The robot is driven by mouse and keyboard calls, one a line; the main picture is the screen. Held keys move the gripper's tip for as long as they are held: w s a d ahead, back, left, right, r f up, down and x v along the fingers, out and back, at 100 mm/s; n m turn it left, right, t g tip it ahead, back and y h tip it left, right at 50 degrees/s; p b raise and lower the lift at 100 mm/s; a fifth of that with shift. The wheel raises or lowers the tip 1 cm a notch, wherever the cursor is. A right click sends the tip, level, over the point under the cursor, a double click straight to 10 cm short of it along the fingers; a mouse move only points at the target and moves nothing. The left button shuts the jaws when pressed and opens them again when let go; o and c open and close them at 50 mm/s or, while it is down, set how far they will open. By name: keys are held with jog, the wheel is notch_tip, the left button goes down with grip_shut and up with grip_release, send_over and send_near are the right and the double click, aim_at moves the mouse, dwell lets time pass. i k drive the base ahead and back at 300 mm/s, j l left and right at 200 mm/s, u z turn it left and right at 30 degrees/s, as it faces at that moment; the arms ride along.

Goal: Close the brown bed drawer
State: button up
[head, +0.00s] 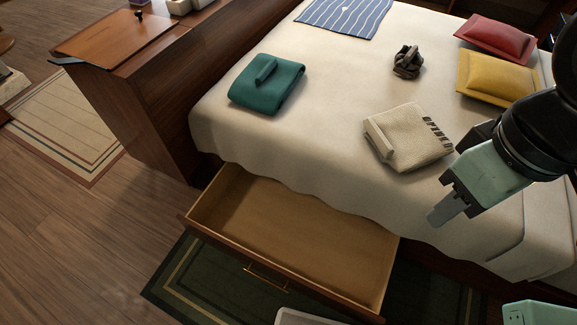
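The brown bed drawer (300,223) is pulled out from under the bed and looks empty, with a light wooden inside. Its front panel faces the bottom of the head view and carries a brass handle (266,279). My gripper (440,215) is at the right, above the bed's edge and to the right of the drawer, not touching the drawer. It appears to hold nothing. From this angle I cannot tell whether its fingers are apart or together.
The bed (330,85) holds a teal folded cloth (267,83), a beige folded cloth (410,137), a dark knotted object (407,61), and red (497,36) and yellow (497,77) cushions. A wooden cabinet (150,110) stands at left. A green rug (185,280) lies below the drawer.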

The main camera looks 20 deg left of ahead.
aim_at(343, 261)
jog(key=k+l, duration=0.1)
jog(key=l, duration=0.25)
jog(key=k+l, duration=0.1)
jog(key=l, duration=0.3)
jog(key=k+l, duration=0.1)
jog(key=l, duration=0.25)
jog(key=l+u, duration=0.1)
jog(key=u, duration=0.7)
jog(key=k+l+u, duration=0.1)
jog(key=u, duration=0.75)
jog(key=k+l, duration=0.05)
